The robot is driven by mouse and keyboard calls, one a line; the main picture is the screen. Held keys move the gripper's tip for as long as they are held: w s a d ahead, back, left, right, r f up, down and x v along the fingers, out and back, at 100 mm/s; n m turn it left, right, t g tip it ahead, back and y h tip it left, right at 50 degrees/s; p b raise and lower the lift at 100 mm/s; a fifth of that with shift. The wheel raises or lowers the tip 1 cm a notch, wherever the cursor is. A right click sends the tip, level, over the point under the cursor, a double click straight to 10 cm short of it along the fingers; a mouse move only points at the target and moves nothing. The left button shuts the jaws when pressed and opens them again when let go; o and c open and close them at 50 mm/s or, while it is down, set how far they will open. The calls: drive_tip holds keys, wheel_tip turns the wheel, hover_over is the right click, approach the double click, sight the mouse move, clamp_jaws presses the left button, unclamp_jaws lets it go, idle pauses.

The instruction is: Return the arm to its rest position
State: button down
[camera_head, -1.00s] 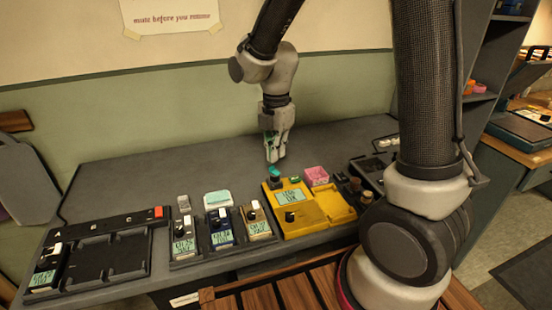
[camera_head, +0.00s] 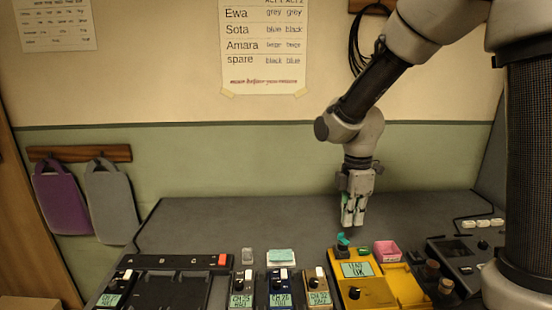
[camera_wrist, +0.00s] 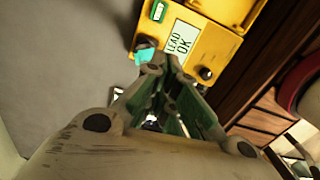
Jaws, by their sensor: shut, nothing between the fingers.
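My gripper (camera_head: 353,211) is in the head view, pointing down above the back part of the grey bench (camera_head: 240,215). It is shut and empty. Below it and nearer the front is the yellow device (camera_head: 362,291), whose screen reads "LEAD OK". The gripper looks apart from it. In the wrist view my gripper (camera_wrist: 165,80) has its fingers together, with the yellow device (camera_wrist: 215,62) beyond them. A small teal piece (camera_wrist: 145,56) by a dark knob shows close to the fingertips in that picture; I cannot tell the gap.
A row of packs (camera_head: 279,290) and a dark charger tray (camera_head: 165,285) stand along the bench's front. A pink box (camera_head: 387,251) and a grey mixer-like unit (camera_head: 468,257) are at the right. The wall is behind; the bench's back left is clear.

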drive_tip(key=s+d+r+m+t, duration=0.5)
drive_tip(key=s+d+r+m, duration=0.9)
drive_tip(key=s+m, duration=0.3)
drive_tip(key=shift+s+r+m, duration=0.3)
drive_tip(key=shift+r+m, duration=0.05)
drive_tip(key=shift+m, duration=0.65)
drive_tip(key=shift+d, duration=0.1)
